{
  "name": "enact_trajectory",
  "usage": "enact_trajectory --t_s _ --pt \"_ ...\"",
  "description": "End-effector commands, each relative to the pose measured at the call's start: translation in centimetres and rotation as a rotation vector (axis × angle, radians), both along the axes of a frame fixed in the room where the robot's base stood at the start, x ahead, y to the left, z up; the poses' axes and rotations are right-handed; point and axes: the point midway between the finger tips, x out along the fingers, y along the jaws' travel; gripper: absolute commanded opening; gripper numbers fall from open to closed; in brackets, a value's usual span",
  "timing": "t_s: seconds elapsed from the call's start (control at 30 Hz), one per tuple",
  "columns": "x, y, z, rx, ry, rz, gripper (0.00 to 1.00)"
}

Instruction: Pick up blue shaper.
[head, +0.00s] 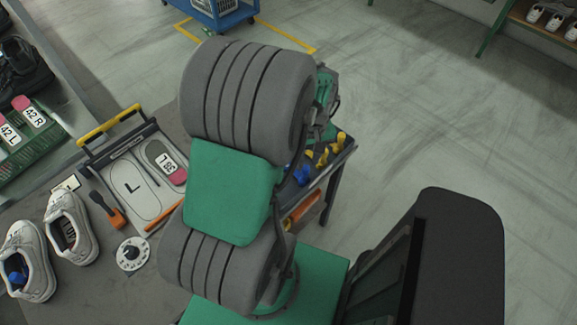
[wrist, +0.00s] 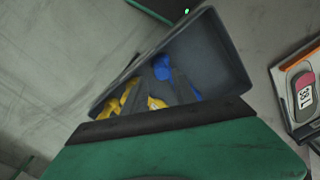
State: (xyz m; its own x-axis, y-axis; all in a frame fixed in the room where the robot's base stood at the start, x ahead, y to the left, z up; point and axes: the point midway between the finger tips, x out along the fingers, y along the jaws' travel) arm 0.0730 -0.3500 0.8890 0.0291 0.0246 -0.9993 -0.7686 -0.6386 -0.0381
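In the wrist view a blue shaper (wrist: 162,67) lies in a grey tray (wrist: 228,62) among yellow shapers (wrist: 130,92). A second bit of blue (wrist: 197,95) shows at the tray's near edge, partly hidden. In the head view a blue shaper (head: 301,174) shows in the tray just right of my arm, with yellow shapers (head: 322,157) beside it. A green part with a dark edge, apparently of my gripper, fills the bottom of the wrist view and covers the tray's near side. My fingertips are not clear in either view, and I see nothing held.
My arm covers the middle of the head view. On the left table are white shoes (head: 66,226), one with blue inside (head: 16,277), a board with an "L" outline (head: 133,188), an orange-handled tool (head: 115,218) and a dial (head: 132,254). Open floor (head: 450,110) lies right.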

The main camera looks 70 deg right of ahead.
Motion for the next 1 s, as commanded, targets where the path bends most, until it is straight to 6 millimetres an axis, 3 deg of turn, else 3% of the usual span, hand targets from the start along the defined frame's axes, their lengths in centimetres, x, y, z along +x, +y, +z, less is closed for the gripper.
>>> enact_trajectory --t_s 0.47,0.7,1.0 --pt "0.5 0.2 -7.0 0.001 0.0 -0.001 0.33" --pt "0.5 0.2 -7.3 -0.001 0.0 -0.001 0.33" --pt "0.5 0.1 -7.2 -0.001 0.0 -0.001 0.08"
